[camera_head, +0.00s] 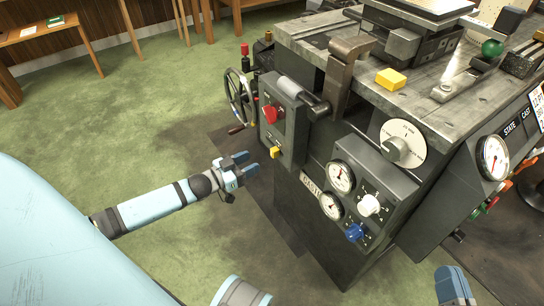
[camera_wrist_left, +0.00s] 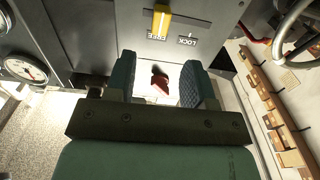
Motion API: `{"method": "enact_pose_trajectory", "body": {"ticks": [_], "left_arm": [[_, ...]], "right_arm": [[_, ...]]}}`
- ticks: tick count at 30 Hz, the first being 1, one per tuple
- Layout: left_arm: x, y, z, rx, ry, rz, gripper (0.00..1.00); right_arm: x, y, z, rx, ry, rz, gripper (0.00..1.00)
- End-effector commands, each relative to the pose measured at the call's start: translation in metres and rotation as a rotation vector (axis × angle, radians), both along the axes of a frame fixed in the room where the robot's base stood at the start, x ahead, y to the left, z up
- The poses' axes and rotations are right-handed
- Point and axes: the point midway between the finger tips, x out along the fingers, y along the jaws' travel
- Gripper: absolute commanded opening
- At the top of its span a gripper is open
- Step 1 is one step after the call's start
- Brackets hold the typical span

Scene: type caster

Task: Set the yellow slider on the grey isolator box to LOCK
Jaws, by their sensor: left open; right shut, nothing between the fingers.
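The grey isolator box (camera_head: 287,128) is on the left side of the machine, with a red knob (camera_head: 270,114) on its face. The small yellow slider (camera_head: 275,152) is at its lower end. In the left wrist view the yellow slider (camera_wrist_left: 161,20) stands at the FREE label (camera_wrist_left: 158,37), with the LOCK label (camera_wrist_left: 187,42) to its right. My left gripper (camera_head: 246,164) is open and empty, a little left of and below the slider, apart from it. My right gripper (camera_head: 454,284) is shut and empty at the bottom edge, partly out of view.
A handwheel (camera_head: 238,98) stands behind and left of the box. A panel with gauges (camera_head: 341,176) and a white knob (camera_head: 369,205) is to the right. A yellow block (camera_head: 391,79) lies on the machine top.

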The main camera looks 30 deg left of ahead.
Motion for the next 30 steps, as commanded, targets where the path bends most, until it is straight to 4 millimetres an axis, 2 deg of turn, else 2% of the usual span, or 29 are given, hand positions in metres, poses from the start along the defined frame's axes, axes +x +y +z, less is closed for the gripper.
{"method": "enact_pose_trajectory", "body": {"ticks": [1, 6, 12, 17, 25, 30], "left_arm": [[0.012, -0.005, -0.003, -0.001, -0.005, -0.001, 0.49], [0.044, -0.018, -0.003, 0.000, -0.003, 0.000, 0.49], [0.069, -0.028, -0.002, 0.001, -0.002, 0.000, 0.49], [0.076, -0.032, -0.001, 0.001, 0.000, 0.000, 0.49], [0.077, -0.032, -0.001, 0.000, 0.001, 0.000, 0.49], [0.077, -0.032, -0.001, 0.000, 0.001, 0.000, 0.10]], "right_arm": [[0.000, 0.000, -0.010, -0.008, 0.014, 0.005, 0.00], [0.000, 0.002, -0.028, -0.037, 0.065, 0.025, 0.00], [0.000, 0.002, -0.038, -0.061, 0.091, 0.037, 0.00], [0.000, 0.002, -0.041, -0.069, 0.100, 0.041, 0.00], [0.000, 0.002, -0.040, -0.070, 0.101, 0.042, 0.00], [0.000, 0.002, -0.040, -0.070, 0.099, 0.041, 0.00]]}}
